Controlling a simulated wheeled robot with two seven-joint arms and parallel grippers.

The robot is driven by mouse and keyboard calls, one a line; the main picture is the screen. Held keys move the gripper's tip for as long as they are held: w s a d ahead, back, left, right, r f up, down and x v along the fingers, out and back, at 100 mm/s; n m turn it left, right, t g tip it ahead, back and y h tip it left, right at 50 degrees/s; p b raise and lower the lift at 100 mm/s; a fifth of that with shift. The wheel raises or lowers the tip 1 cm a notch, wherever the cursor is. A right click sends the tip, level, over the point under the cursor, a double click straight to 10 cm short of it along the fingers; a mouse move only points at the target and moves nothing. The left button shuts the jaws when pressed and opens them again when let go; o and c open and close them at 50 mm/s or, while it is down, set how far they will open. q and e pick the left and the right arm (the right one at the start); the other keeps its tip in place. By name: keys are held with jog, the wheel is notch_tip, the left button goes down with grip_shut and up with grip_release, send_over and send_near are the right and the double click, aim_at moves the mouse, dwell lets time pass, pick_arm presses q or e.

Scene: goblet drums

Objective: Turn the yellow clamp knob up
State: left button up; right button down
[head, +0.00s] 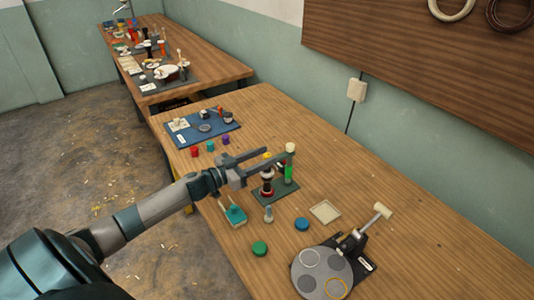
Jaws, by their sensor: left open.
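A small yellow piece (267,155), which looks like the clamp knob, shows at the top of a red and black post (267,186). My left gripper hides part of it, so I cannot tell which way it is turned. The post stands on a dark plate (284,191) beside a green post (288,171) with a cream top. My left gripper (279,156) is open, with its fingers reaching right, across the upper part of the posts. I cannot tell whether the fingers touch them. My right gripper is not in view.
A teal block (235,215), a small grey peg (268,214), a blue disc (302,224) and a green disc (260,249) lie in front. A round grey device (322,274) with a cream-ended lever stands at lower right. A blue tray (201,139) lies behind. The table's right side is clear.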

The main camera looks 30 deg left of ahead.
pick_arm(q)
jog(key=shift+x, duration=0.8)
jog(key=shift+c, duration=0.6)
grip_shut()
jog(key=shift+p, duration=0.3)
